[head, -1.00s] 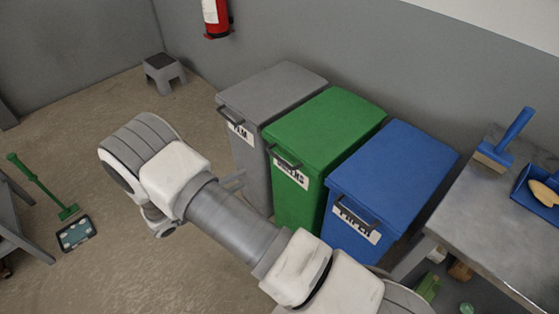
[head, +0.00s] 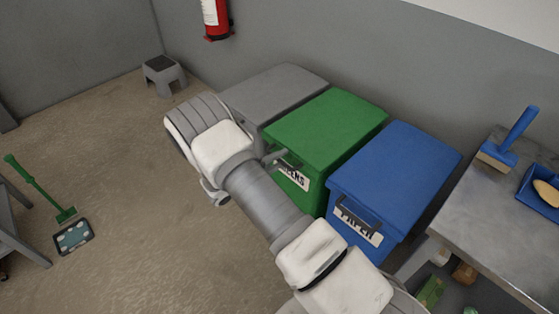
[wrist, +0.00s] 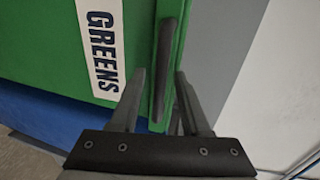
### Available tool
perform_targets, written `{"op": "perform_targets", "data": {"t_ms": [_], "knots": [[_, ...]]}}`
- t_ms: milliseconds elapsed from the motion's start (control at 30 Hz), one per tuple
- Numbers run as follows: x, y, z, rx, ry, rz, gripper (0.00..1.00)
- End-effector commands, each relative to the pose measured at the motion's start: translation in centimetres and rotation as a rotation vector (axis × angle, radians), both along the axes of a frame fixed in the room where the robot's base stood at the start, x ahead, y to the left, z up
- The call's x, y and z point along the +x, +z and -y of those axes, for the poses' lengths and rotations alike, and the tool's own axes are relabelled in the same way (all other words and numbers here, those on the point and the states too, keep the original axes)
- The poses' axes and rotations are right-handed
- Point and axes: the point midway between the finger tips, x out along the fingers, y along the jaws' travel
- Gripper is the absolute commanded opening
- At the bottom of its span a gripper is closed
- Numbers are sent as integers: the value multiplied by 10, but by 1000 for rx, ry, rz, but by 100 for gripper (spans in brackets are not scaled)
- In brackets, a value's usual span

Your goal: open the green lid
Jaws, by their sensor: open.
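The green bin's lid (head: 328,127) lies shut, with a dark bar handle (head: 291,160) on its front edge. In the wrist view the green lid (wrist: 177,15) runs upright in the picture, with the dark handle (wrist: 167,55) along it and the "GREENS" label (wrist: 99,45) to its left. My gripper (wrist: 160,75) is open at the handle. Its two fingers show on either side of the handle's lower part; I cannot tell whether they touch it. In the head view my arm hides most of the gripper.
A grey bin (head: 275,92) stands left of the green one and a blue bin (head: 395,180) right of it, both shut. A metal table (head: 480,220) stands at the right. Open floor (head: 130,190) lies to the left, with a grey step stool (head: 163,75) by the wall.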

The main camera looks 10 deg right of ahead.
Motion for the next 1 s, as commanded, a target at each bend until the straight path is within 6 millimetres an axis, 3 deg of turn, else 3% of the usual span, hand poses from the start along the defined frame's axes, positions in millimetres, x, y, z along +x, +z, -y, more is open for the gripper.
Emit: {"op": "perform_targets", "data": {"t_ms": [267, 533, 1000], "knots": [[1, 0, 1, 0, 0, 0, 47], [1, 0, 1, 0, 0, 0, 0], [1, 0, 1, 0, 0, 0, 0]]}}
